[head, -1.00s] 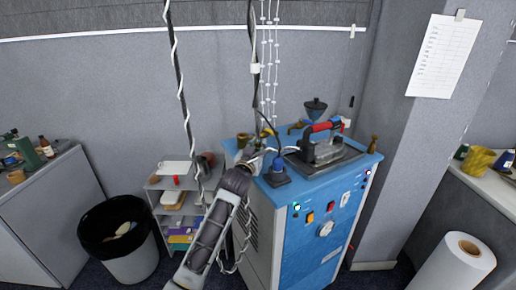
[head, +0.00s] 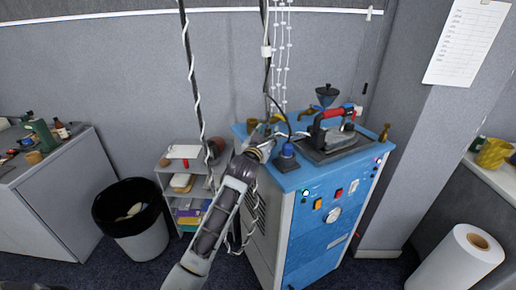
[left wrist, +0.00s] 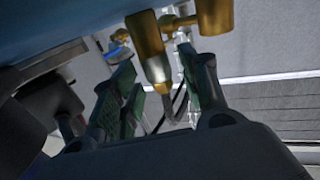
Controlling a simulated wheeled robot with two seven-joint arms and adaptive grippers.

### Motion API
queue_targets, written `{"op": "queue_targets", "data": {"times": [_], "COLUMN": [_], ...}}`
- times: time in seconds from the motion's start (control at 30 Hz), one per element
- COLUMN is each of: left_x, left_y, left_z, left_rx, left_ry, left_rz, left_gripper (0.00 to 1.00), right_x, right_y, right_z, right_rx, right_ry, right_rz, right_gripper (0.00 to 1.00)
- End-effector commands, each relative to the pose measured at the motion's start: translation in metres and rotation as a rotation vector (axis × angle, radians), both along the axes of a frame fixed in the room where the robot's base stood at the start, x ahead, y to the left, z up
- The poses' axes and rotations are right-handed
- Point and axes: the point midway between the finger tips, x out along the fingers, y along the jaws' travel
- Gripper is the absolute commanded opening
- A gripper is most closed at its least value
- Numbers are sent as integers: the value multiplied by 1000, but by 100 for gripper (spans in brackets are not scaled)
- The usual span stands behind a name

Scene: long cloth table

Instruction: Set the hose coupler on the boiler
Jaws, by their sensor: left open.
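The boiler is the blue-topped cabinet (head: 338,207) right of centre in the head view. A brass fitting (head: 252,125) shows small at its left back corner. My left gripper (head: 262,146) is at the left edge of the boiler top, in front of the brass fitting. In the left wrist view, which looks upside down, a tapered brass piece (left wrist: 149,48) points in between the spread fingers of my left gripper (left wrist: 160,95). A second brass piece (left wrist: 214,14) is beside it. I cannot tell which brass piece is the hose coupler. My right gripper is not in view.
A blue-capped item (head: 287,157) stands close right of my gripper. An iron (head: 335,132) with a red handle rests on a dark plate behind it. Hanging cables (head: 189,70) come down on the left. A shelf (head: 180,165) and a bin (head: 133,215) stand left of the boiler.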

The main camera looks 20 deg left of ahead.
Motion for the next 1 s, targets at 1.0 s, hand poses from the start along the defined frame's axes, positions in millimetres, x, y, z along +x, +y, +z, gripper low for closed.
{"op": "queue_targets", "data": {"times": [1.0], "left_x": [-97], "left_y": [0], "left_z": [-1], "left_rx": [0], "left_ry": [1], "left_rz": [1], "left_gripper": [44], "right_x": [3], "right_y": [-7], "right_z": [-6], "right_rx": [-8], "right_ry": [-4], "right_rz": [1], "right_gripper": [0]}}
